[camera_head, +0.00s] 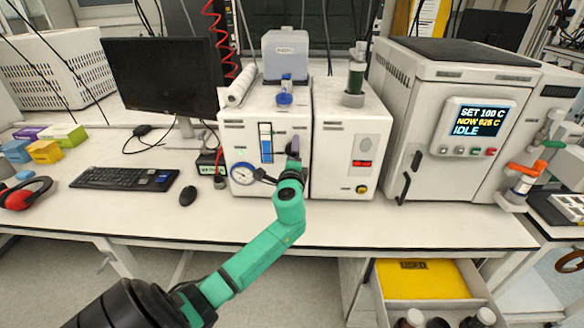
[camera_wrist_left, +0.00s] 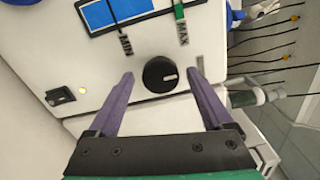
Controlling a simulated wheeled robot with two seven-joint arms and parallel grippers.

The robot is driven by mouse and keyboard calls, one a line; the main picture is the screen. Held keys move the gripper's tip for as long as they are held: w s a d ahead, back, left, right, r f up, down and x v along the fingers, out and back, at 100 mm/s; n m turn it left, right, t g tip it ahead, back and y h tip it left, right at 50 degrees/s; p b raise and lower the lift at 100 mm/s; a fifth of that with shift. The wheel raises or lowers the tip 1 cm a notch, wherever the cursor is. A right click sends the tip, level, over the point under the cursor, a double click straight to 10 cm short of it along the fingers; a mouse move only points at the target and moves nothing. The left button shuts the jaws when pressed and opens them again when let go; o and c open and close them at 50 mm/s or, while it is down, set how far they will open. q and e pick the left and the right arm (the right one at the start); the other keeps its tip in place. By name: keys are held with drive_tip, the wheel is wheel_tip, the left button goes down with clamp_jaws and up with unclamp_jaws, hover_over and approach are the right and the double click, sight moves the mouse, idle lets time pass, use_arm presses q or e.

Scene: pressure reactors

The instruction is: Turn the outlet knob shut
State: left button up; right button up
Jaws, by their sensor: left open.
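A round black knob (camera_wrist_left: 159,74) with a short white mark pointing right in the picture sits on a white instrument's front, near MIN and MAX labels. No label reading "outlet" is legible. My left gripper (camera_wrist_left: 161,76) is open, its purple fingers on either side of the knob, with gaps visible on both sides; I cannot tell how far the tips are from the panel. In the head view my left gripper (camera_head: 293,147) is at the front of the white instrument (camera_head: 238,133) and hides the knob. My right gripper is not in view.
The instrument has a blue level strip (camera_head: 265,141) and a round gauge (camera_head: 243,173). A second white unit (camera_head: 347,140) stands close on the right. Beyond it is the reactor (camera_head: 430,139), its display (camera_head: 479,121) reading IDLE. The keyboard (camera_head: 124,178) and mouse (camera_head: 188,195) lie left.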

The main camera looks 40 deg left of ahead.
use_arm(q)
drive_tip(key=b+v, duration=0.2)
drive_tip(key=v, duration=1.1)
drive_tip(key=shift+b, duration=0.35)
drive_tip(key=shift+s+d, duration=0.1)
